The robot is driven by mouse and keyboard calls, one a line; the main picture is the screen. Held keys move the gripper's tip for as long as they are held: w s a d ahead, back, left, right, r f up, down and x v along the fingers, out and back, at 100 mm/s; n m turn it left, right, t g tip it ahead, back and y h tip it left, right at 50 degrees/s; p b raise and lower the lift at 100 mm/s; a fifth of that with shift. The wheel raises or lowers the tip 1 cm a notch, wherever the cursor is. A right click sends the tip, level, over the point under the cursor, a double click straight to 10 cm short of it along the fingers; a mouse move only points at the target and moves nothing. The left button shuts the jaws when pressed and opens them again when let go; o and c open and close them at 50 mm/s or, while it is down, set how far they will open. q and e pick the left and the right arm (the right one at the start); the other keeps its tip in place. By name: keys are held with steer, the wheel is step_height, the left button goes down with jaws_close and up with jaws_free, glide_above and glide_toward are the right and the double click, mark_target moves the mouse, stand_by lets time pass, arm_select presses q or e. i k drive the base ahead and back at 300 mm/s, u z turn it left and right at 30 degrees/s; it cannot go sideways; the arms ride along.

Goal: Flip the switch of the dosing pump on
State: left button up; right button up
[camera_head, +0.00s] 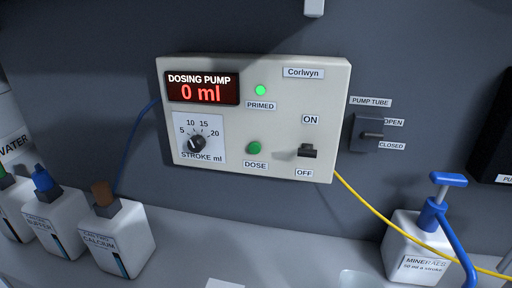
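The dosing pump (270,78) is a cream box on the grey wall in the middle of the view. Its red display (202,90) reads 0 ml. Its black switch (308,151) is at the lower right of the panel, between the labels ON above and OFF below, nearer to OFF. I cannot tell for sure which way its lever is tipped. A green light (260,90) above PRIMED is lit. A green DOSE button (254,148) and a black STROKE dial (196,143) are left of the switch. Neither of my grippers is in view.
A pump tube lever (371,135) with OPEN and CLOSED labels is right of the pump. A yellow tube (385,213) runs from the pump to the lower right. A blue-topped mineral bottle (411,245) stands there. Several bottles, one labelled calcium (118,240), stand at left.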

mark_target(307, 153)
steer(key=u, duration=1.3)
steer(key=k, duration=0.75)
steer(key=z, duration=1.25)
